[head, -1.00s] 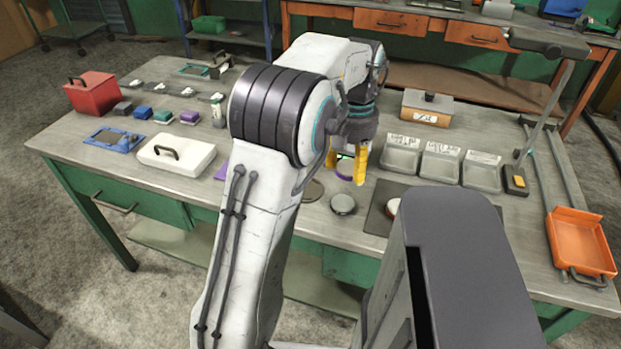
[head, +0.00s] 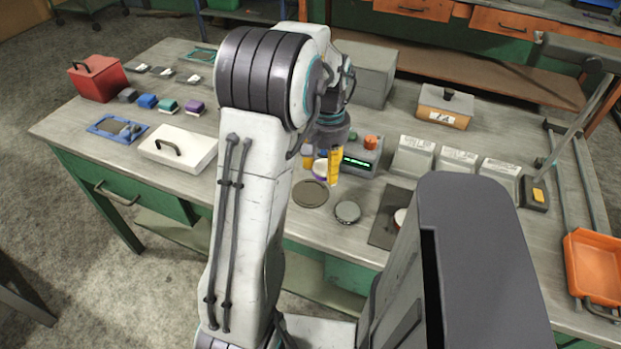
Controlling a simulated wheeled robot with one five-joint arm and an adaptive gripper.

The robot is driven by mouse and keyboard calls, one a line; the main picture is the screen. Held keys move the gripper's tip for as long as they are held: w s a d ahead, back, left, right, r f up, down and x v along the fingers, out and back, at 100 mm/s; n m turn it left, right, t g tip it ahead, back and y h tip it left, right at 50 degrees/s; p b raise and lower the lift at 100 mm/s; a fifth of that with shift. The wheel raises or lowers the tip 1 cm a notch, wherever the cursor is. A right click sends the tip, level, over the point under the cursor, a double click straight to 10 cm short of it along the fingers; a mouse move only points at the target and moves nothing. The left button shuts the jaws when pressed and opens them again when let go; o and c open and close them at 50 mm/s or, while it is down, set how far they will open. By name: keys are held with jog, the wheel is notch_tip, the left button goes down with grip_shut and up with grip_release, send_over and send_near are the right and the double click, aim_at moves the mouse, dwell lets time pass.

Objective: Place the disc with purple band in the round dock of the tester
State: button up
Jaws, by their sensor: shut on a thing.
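My gripper (head: 320,169) has yellow fingers and is shut on a disc with a purple band (head: 319,170), white above the band. It holds the disc just left of a grey tester (head: 364,158) with a green lit display and an orange knob. My arm covers part of the area around the tester. I cannot make out the round dock, nor whether the disc touches anything below it.
A flat brown round plate (head: 310,194) and a grey disc (head: 347,212) lie in front of the gripper. A dark mat (head: 385,232) is to their right. Several grey bins (head: 413,156) stand further right. A white lidded box (head: 178,149) is at the left.

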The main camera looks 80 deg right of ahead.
aim_at(310, 193)
jog(key=shift+w+a+f+p, duration=0.1)
jog(key=shift+w+f+p, duration=0.3)
jog(key=shift+w, duration=0.45)
jog(key=shift+w+a+f+p, duration=0.1)
jog(key=shift+w+f+p, duration=0.1)
jog(key=shift+w+f, duration=0.55)
notch_tip(310, 193, down, 4)
jog(key=p, duration=0.3)
jog(key=shift+w+r, duration=0.1)
jog(key=shift+r, duration=0.15)
jog(key=shift+f, duration=0.15)
jog(key=shift+f, duration=0.1)
jog(key=shift+f+b, duration=0.35)
jog(key=shift+b, duration=0.05)
jog(key=shift+f, duration=0.15)
jog(key=o, duration=1.2)
